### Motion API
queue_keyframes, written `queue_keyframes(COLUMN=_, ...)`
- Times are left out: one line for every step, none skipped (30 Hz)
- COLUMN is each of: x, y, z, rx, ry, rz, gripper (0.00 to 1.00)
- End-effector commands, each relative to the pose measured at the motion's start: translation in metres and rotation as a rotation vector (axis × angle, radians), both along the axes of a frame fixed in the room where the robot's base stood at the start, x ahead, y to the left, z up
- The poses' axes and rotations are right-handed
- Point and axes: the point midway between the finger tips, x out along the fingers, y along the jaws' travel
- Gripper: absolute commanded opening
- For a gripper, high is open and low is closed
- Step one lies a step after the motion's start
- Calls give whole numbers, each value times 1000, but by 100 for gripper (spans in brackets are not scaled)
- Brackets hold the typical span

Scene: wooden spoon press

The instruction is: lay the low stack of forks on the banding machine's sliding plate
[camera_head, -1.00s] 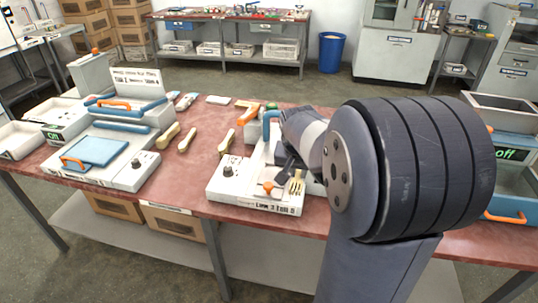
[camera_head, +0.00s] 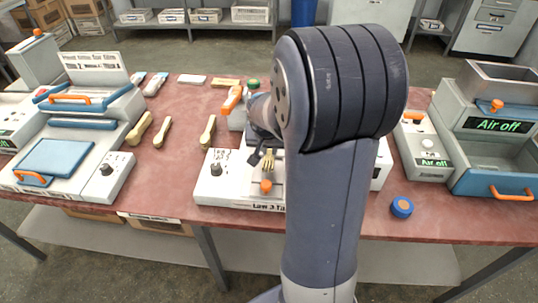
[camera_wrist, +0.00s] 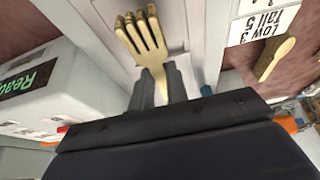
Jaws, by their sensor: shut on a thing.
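The fork stack (camera_head: 268,161) is pale wood; in the wrist view its tines (camera_wrist: 143,35) point away from my gripper. My gripper (camera_wrist: 156,84) is shut on its handle end; in the head view the gripper (camera_head: 262,158) is partly hidden by my arm. The stack is over the middle white machine (camera_head: 218,190), labelled with low and tall counts, just behind an orange knob (camera_head: 265,186). I take this for the banding machine. A pale flat surface (camera_wrist: 188,25) lies under the tines; whether they touch is unclear. My arm hides much of the machine.
Several wooden utensils (camera_head: 162,132) lie on the red table (camera_head: 180,165) left of the middle machine. A machine with a blue plate (camera_head: 55,158) stands at left. At right are an "Air off" machine (camera_head: 490,115) and a blue round cap (camera_head: 401,207).

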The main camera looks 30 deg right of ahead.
Motion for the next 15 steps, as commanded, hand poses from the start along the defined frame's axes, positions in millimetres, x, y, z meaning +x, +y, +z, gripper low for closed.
queue_keyframes(x=-1, y=0, z=-9, rx=1, ry=4, rz=0, gripper=0)
queue_keyframes(x=-1, y=0, z=-14, rx=2, ry=4, rz=-1, gripper=0)
queue_keyframes(x=-1, y=0, z=-20, rx=1, ry=4, rz=0, gripper=0)
queue_keyframes(x=-1, y=0, z=-23, rx=1, ry=4, rz=1, gripper=0)
queue_keyframes(x=-1, y=0, z=-26, rx=1, ry=4, rz=1, gripper=0)
queue_keyframes(x=-1, y=0, z=-29, rx=1, ry=3, rz=0, gripper=0)
queue_keyframes(x=0, y=0, z=-30, rx=1, ry=2, rz=0, gripper=0)
queue_keyframes(x=0, y=0, z=-30, rx=1, ry=1, rz=-1, gripper=0)
queue_keyframes(x=0, y=0, z=-30, rx=1, ry=1, rz=-1, gripper=0)
queue_keyframes(x=0, y=0, z=-30, rx=0, ry=0, rz=-1, gripper=0)
queue_keyframes(x=0, y=0, z=-30, rx=0, ry=0, rz=-1, gripper=0)
queue_keyframes(x=0, y=0, z=-30, rx=0, ry=0, rz=-1, gripper=0)
queue_keyframes(x=0, y=0, z=-30, rx=0, ry=0, rz=-1, gripper=0)
queue_keyframes(x=0, y=0, z=-30, rx=0, ry=0, rz=-1, gripper=0)
queue_keyframes(x=0, y=0, z=-31, rx=0, ry=0, rz=-1, gripper=0)
